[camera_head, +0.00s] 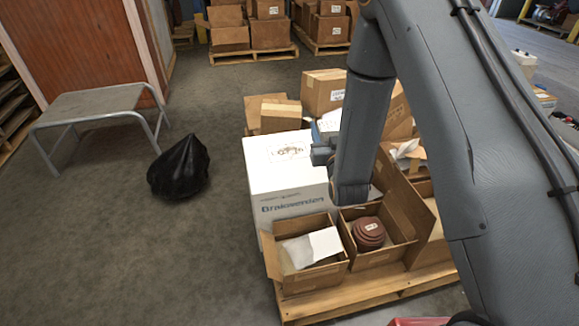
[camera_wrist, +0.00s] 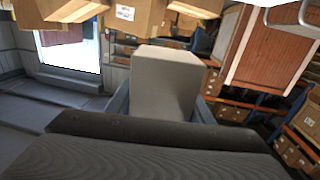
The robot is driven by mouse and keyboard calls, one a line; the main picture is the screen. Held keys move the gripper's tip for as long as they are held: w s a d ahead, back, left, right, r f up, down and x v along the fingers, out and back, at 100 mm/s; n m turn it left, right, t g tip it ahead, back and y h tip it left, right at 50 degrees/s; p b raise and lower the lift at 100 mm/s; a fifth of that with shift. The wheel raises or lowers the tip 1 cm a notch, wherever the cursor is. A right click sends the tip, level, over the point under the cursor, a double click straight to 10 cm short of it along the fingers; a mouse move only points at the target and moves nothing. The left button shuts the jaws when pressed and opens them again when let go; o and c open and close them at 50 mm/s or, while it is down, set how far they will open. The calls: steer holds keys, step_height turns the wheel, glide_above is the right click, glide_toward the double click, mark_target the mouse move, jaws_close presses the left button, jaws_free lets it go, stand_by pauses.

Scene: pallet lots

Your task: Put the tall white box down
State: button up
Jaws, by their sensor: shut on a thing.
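The tall white box (camera_wrist: 166,85) is plain and pale in the wrist view, between the two fingers of my gripper (camera_wrist: 163,104). My gripper is shut on it. In the head view my gripper (camera_head: 321,148) is above the loaded pallet, partly behind my arm. A white patch beside it (camera_head: 330,120) appears to be the held box, mostly hidden by the arm. The box's underside and any gap below it cannot be seen.
A large printed white carton (camera_head: 285,177) stands on the wooden pallet (camera_head: 350,303). Open cartons (camera_head: 306,279) and a carton with brown round items (camera_head: 368,233) are in front. A black bag (camera_head: 180,168) and metal bench (camera_head: 90,105) stand left. Floor between them and the pallet is clear.

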steer(key=w+a+f+n+y+b, duration=0.1)
steer(key=w+a+b, duration=0.2)
steer(key=a+b, duration=0.25)
steer(key=w+a+f+y+b, duration=0.1)
steer(key=w+a+f+b, duration=0.15)
steer(key=a+b, duration=0.3)
steer(key=f+b, duration=0.1)
steer(key=f, duration=0.2)
steer(key=f+b, duration=0.1)
steer(key=f, duration=0.2)
steer(key=f+b, duration=0.2)
steer(key=f, duration=0.1)
steer(key=shift+w, duration=0.4)
steer(key=shift+f, duration=0.1)
steer(key=o, duration=1.4)
steer(key=shift+d, duration=0.1)
steer(key=shift+c, duration=0.2)
